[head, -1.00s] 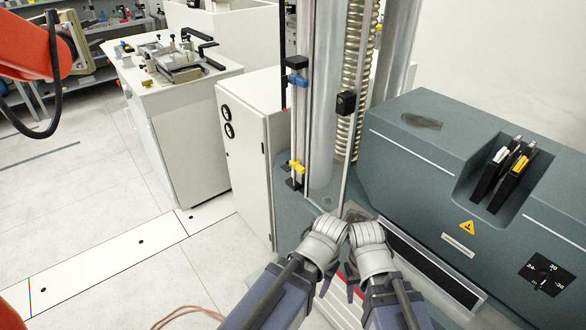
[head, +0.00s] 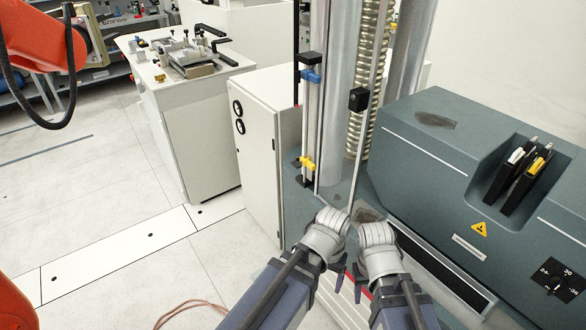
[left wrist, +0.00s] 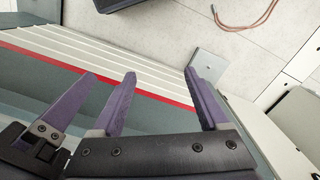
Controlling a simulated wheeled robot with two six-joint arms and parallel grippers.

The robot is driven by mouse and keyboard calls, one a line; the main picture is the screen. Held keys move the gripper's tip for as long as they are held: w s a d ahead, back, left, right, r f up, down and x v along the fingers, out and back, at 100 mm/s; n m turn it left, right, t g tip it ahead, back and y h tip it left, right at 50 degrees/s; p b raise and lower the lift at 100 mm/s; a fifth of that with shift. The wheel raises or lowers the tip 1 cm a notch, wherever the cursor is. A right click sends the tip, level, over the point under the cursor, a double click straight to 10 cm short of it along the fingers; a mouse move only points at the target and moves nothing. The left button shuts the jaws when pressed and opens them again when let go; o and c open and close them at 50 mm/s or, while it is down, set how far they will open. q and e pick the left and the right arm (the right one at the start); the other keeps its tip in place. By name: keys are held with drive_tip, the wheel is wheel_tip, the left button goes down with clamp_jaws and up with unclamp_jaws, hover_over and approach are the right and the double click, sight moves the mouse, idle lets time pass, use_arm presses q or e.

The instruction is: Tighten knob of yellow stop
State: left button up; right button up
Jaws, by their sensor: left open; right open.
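The yellow stop (head: 306,163) is clamped low on the thin vertical rod at the left of the machine column in the head view. Its knob is too small to make out clearly. My left gripper (head: 337,268) is open and empty, below and to the right of the stop, apart from it. My right gripper (head: 362,278) is open and empty close beside the left one. In the left wrist view, the open fingers of my left gripper (left wrist: 160,80) hold nothing, and the yellow stop does not show.
A blue stop (head: 311,76) sits higher on the same rod. A white cabinet (head: 258,160) stands close left of it. A grey-green machine housing (head: 430,150) fills the right. Open floor (head: 110,200) lies left. A reddish cable (left wrist: 262,18) lies on the floor.

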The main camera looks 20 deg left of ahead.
use_arm(q)
drive_tip(key=w+f+n+t+h+b, duration=0.1)
drive_tip(key=w+f+n+h+b, duration=0.25)
drive_tip(key=w+n, duration=0.3)
drive_tip(key=n+t+h+b, duration=0.9)
drive_tip(key=n+t, duration=0.5)
drive_tip(key=n, duration=1)
approach(298, 164)
drive_tip(key=w+d+y, duration=0.1)
drive_tip(key=w+d, duration=0.3)
drive_tip(key=w, duration=0.2)
drive_tip(key=shift+d+r+b, duration=0.35)
drive_tip(key=shift+r, duration=0.05)
drive_tip(key=shift+w+y, duration=0.1)
drive_tip(key=shift+y, duration=0.15)
drive_tip(key=shift+c, duration=0.4)
clamp_jaws()
